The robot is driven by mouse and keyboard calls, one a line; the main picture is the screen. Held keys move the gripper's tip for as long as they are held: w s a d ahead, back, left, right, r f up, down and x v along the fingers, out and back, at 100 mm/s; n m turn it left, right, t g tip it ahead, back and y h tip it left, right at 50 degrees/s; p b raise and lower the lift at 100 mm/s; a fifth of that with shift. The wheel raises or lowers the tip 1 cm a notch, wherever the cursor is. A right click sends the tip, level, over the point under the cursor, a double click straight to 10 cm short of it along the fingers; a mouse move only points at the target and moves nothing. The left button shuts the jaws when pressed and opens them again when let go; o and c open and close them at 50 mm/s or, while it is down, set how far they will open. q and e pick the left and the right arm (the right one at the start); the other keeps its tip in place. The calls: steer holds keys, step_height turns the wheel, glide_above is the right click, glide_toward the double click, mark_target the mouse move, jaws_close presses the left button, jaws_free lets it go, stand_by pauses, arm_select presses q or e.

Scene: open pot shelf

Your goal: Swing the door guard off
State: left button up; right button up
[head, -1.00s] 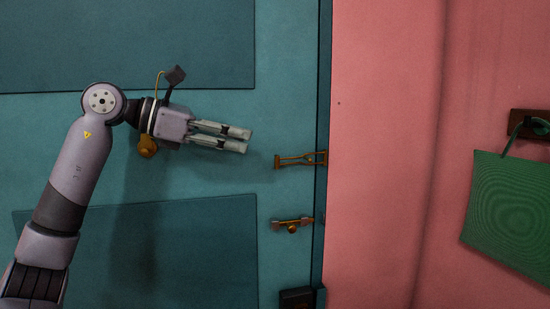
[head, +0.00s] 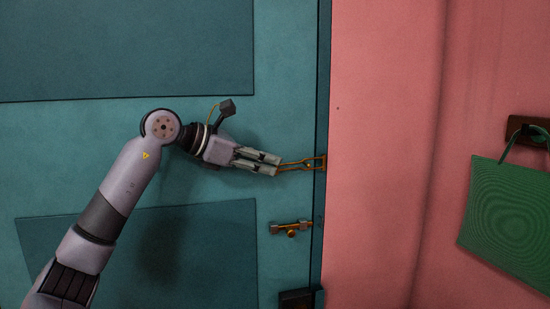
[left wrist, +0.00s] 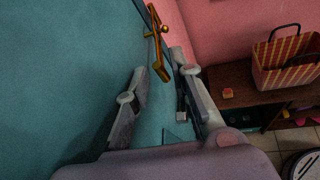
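The brass door guard (head: 309,163) is a looped bar at the right edge of the teal door (head: 290,110), by the frame. It spans the line between door and frame. My left gripper (head: 278,164) points right along the door, its fingertips at the guard's left end. In the left wrist view the fingers (left wrist: 159,64) are spread apart. The guard (left wrist: 157,35) reaches down toward the gap between them, and its near end looks to be between the tips. Whether a finger touches it I cannot tell. My right gripper is not in view.
Below the guard sits a small brass latch (head: 291,227), with a dark lock box (head: 297,299) lower. A pink wall (head: 385,120) lies right, with a green bag (head: 510,215) hanging on it. The left wrist view shows a dark shelf (left wrist: 235,76) with a checked basket (left wrist: 283,66).

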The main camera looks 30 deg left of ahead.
arm_select(q)
steer(key=shift+p+x, duration=0.35)
steer(key=shift+x, duration=1.2)
jaws_close()
